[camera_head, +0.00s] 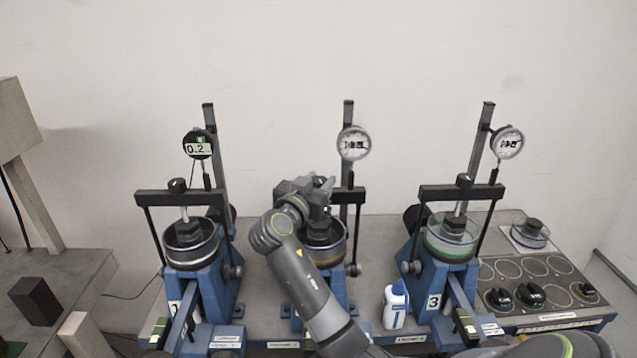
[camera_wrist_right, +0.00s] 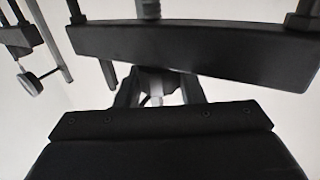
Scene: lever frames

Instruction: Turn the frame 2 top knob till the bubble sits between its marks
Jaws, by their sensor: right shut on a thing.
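Frame 2 is the middle blue lever frame (camera_head: 338,287), with a round dial (camera_head: 354,143) on its post. My right arm reaches up in front of it, and my right gripper (camera_head: 321,183) is at the height of its black crossbar. In the right wrist view, my right gripper (camera_wrist_right: 158,98) is shut on the dark top knob (camera_wrist_right: 157,80), just by the crossbar (camera_wrist_right: 195,50). The knob is mostly hidden by the gripper in the head view. I cannot make out the bubble or its marks. My left gripper is not in view.
Lever frame 1 (camera_head: 205,300) stands to the left and lever frame 3 (camera_head: 436,280) to the right, both close by. A white and blue bottle (camera_head: 395,305) stands between frames 2 and 3. A grey panel with several black weights (camera_head: 530,294) is at the far right.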

